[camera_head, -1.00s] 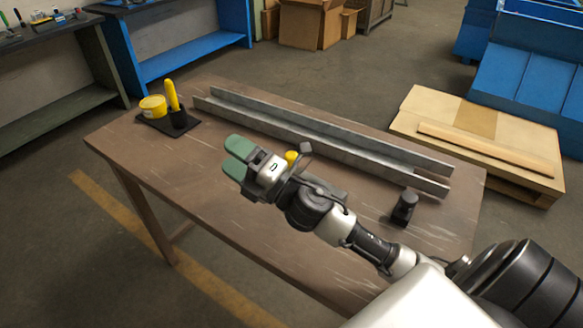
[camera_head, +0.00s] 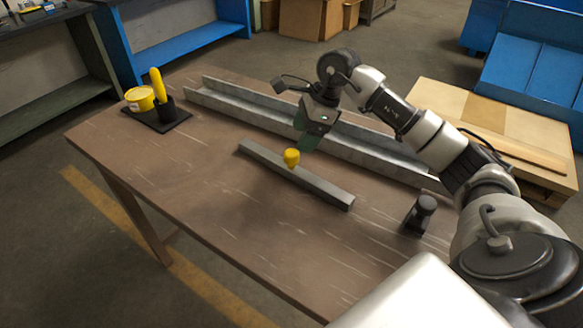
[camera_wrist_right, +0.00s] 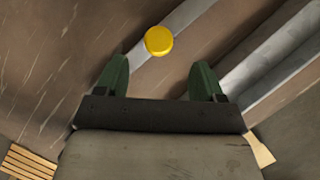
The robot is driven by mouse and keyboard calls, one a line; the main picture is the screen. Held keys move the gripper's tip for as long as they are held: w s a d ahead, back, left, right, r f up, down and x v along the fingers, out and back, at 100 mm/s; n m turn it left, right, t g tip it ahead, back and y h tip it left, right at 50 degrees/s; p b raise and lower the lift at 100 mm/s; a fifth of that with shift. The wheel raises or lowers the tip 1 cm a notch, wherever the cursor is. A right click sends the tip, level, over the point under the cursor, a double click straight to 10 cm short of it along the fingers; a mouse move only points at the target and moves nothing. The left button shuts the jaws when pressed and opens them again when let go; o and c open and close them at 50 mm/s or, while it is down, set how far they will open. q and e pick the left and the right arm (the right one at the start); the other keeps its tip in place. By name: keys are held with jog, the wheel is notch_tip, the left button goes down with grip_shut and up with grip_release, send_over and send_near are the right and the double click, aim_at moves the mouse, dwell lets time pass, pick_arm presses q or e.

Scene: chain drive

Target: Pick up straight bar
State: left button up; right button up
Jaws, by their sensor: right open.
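The straight bar (camera_head: 323,188) is a grey metal bar lying on the brown table, in front of the long channel. A yellow knob (camera_head: 291,158) sits at its middle. My right gripper (camera_head: 305,146) is above the table just behind the knob, pointing down, with green fingers. In the right wrist view, the fingers of my right gripper (camera_wrist_right: 159,75) are apart with nothing between them. There the yellow knob (camera_wrist_right: 159,41) and the bar (camera_wrist_right: 182,22) lie beyond the fingertips. My left gripper is not in view.
A long grey metal channel (camera_head: 228,104) runs along the back of the table (camera_head: 200,200). A black tray with a yellow tub (camera_head: 139,99) and a yellow-handled tool (camera_head: 156,84) is at the left. A black upright piece (camera_head: 421,214) stands at the right. The table's front left is clear.

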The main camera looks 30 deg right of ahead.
aim_at(291, 151)
jog(key=x, duration=0.3)
jog(key=p+x, duration=0.1)
jog(key=x, duration=0.3)
jog(key=shift+a+p, duration=0.35)
jog(key=shift+p, duration=0.05)
jog(key=shift+w+a+f, duration=0.1)
jog(key=shift+w+f, duration=0.05)
jog(key=shift+f, duration=0.3)
grip_shut()
jog(key=shift+r, duration=0.15)
